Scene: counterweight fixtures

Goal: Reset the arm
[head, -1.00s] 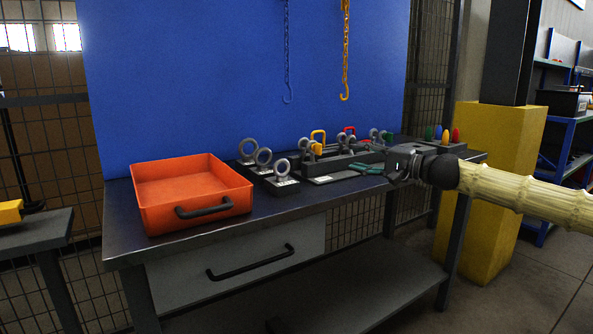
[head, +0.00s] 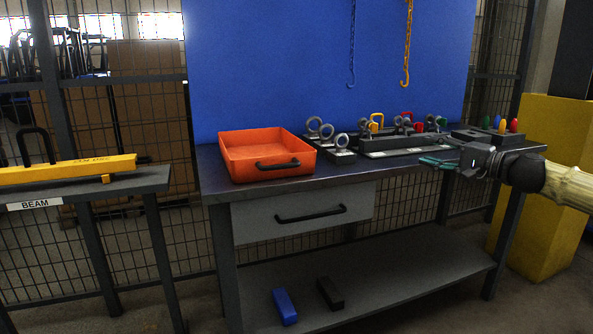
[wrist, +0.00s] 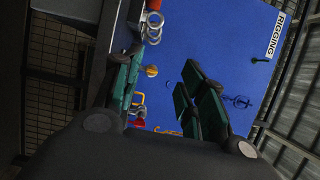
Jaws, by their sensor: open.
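My gripper (head: 462,160) is at the right end of the dark workbench (head: 215,187) in the head view, at about the height of its top. In the wrist view my gripper (wrist: 158,88) shows its dark green finger pads spread apart, with nothing held between them. The pale, ribbed arm behind it enters from the right edge of the head view. Behind the fingers in the wrist view is the blue backboard (wrist: 240,50), tilted in the picture.
An orange bin (head: 262,168) stands at the bench's left. Ring weights (head: 342,141) and a grey fixture tray (head: 390,147) stand right of it. A yellow beam (head: 65,170) lies on the left stand. Blue (head: 285,306) and black (head: 330,293) blocks lie on the lower shelf. A yellow pillar base (head: 545,190) stands at right.

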